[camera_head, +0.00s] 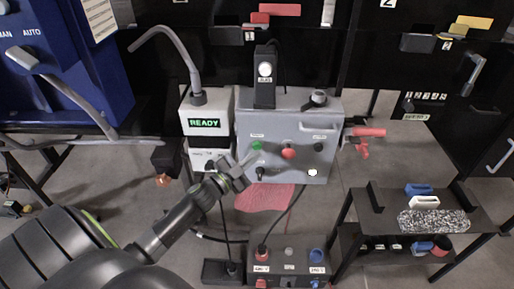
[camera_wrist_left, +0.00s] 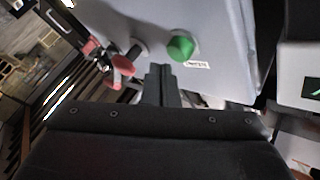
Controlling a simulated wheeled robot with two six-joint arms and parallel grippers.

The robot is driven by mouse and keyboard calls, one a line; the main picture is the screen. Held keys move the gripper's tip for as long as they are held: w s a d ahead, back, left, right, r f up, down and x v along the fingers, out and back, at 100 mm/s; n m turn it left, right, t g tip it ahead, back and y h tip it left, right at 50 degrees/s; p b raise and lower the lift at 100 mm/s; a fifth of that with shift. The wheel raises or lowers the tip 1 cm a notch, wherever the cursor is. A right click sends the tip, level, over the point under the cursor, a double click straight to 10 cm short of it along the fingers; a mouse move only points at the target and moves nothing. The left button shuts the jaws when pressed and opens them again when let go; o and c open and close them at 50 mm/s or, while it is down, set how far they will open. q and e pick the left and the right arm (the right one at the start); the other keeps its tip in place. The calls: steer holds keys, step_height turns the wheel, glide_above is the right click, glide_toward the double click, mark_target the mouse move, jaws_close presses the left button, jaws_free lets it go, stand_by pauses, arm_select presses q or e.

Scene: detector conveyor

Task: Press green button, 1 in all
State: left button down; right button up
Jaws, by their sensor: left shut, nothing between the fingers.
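The green button (camera_head: 257,145) is on the front of a grey control box (camera_head: 215,104), left of a red knob (camera_head: 288,152). My left gripper (camera_head: 246,163) is shut and empty, its tips just below and left of the green button in the head view. In the left wrist view the green button (camera_wrist_left: 181,48) stands out from the grey panel (camera_wrist_left: 215,22), with a small label beside it. The shut fingers (camera_wrist_left: 163,72) point toward the panel close to the button; a gap seems to show between them, and contact cannot be seen. My right gripper is not in view.
A white box with a READY display (camera_head: 204,123) stands left of the control box. A pedestal with buttons (camera_head: 290,262) is on the floor below. A black side table (camera_head: 460,215) stands right. A blue cabinet (camera_head: 60,75) is at upper left.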

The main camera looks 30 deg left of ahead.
arm_select(q)
steer(key=shift+w+a, duration=0.1)
stand_by(0.7)
steer(key=shift+w+a, duration=0.15)
steer(key=shift+w, duration=0.1)
steer(key=shift+w+a, duration=0.25)
steer(key=shift+w, duration=0.2)
stand_by(0.8)
steer(key=shift+s+d+r, duration=0.1)
steer(key=shift+s, duration=0.05)
steer(key=shift+s+d+p, duration=0.4)
steer(key=shift+s, duration=0.25)
steer(key=shift+s, duration=0.1)
steer(key=s+d, duration=0.1)
steer(key=s+p, duration=0.1)
steer(key=s+d+p, duration=0.1)
steer(key=s, duration=0.1)
steer(key=shift+d, duration=0.3)
